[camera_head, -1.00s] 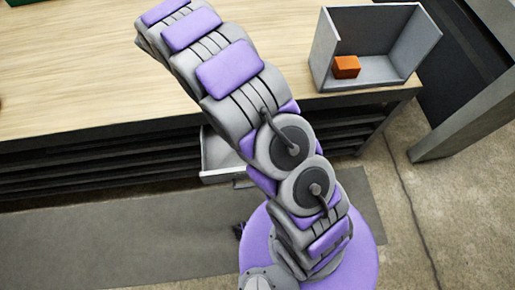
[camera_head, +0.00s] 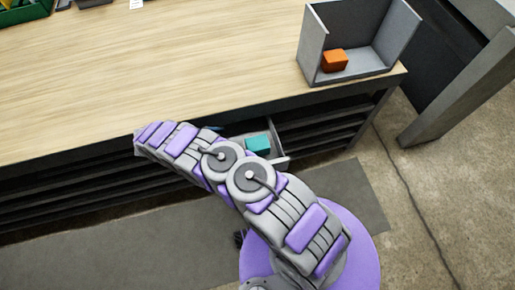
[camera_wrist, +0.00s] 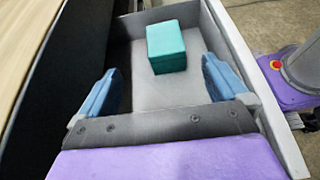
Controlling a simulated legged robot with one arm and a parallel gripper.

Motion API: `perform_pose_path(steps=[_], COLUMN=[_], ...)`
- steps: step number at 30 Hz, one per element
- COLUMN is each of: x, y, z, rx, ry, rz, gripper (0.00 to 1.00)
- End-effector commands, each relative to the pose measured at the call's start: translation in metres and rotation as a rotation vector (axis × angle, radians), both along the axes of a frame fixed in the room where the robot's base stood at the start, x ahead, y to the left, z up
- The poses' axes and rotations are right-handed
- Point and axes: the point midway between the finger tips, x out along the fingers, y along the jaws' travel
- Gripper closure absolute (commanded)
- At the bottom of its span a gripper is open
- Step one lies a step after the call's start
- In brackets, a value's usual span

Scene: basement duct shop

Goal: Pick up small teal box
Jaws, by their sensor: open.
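The small teal box (camera_wrist: 166,47) sits on the floor of an open grey drawer (camera_wrist: 229,41), towards its far end in the wrist view. It also shows in the head view (camera_head: 258,143), in the drawer below the bench top. My gripper (camera_wrist: 160,92) is open and empty, its two blue fingers spread wide at the drawer. The box lies beyond the fingertips, between their lines and a little right of centre, with a gap to them. In the head view my arm hides the gripper and part of the drawer.
The wooden bench top (camera_head: 170,65) runs above the drawer. A grey open-fronted bin (camera_head: 357,68) holding an orange block (camera_head: 335,60) stands at its right end. A green tray (camera_head: 24,14) is at the far left. Dark shelves lie under the bench.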

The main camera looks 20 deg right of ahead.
Motion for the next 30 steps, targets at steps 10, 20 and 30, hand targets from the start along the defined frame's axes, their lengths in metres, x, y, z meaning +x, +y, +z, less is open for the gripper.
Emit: perform_pose_path(steps=[10, 20, 30], x=[-0.005, -0.006, -0.006], y=[-0.009, -0.069, -0.105], z=[-0.025, -0.050, -0.065], rx=[-0.019, -0.021, -0.020], ry=[0.018, 0.021, 0.019], rz=[0.031, 0.028, 0.030], gripper=[0.00, 0.00, 0.00])
